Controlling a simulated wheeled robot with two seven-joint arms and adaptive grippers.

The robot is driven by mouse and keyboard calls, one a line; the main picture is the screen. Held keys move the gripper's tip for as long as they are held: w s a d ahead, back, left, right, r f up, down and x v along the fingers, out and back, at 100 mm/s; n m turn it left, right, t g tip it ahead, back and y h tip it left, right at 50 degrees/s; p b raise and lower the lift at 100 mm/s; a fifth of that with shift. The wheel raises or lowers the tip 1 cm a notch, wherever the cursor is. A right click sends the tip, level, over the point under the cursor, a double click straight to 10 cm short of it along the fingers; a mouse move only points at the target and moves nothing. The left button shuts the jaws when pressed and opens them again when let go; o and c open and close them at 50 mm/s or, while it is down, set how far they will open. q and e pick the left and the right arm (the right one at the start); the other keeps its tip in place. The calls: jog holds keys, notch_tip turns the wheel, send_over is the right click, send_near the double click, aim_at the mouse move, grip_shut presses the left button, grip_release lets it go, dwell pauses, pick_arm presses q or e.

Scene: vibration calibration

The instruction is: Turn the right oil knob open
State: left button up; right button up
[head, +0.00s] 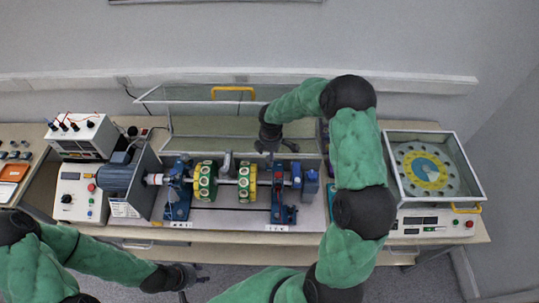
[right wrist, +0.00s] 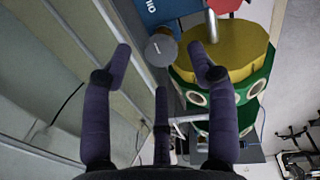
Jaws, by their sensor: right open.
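The right oil knob (right wrist: 160,48) is a small grey disc with a line across its face, in the right wrist view. It sits beside a blue block (right wrist: 168,10) with partly visible white lettering. My right gripper (right wrist: 163,68) has its fingers spread, with the knob showing between and beyond the fingertips; I see no contact. In the head view my right gripper (head: 268,146) is above the back right of the shaft rig, and I cannot make out the knob there. My left gripper (head: 187,274) hangs low in front of the table, too small to read.
The rig carries yellow-green discs (head: 206,181) on a shaft between blue supports (head: 178,190), with a motor (head: 122,178) at left. A clear cover with a yellow handle (head: 233,90) stands raised behind. A dial unit (head: 425,170) is at right. Control boxes (head: 85,138) are at left.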

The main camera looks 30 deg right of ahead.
jog(key=shift+s+f, duration=0.1)
jog(key=shift+f, duration=1)
jog(key=c, duration=1.1)
jog(key=shift+c, duration=0.2)
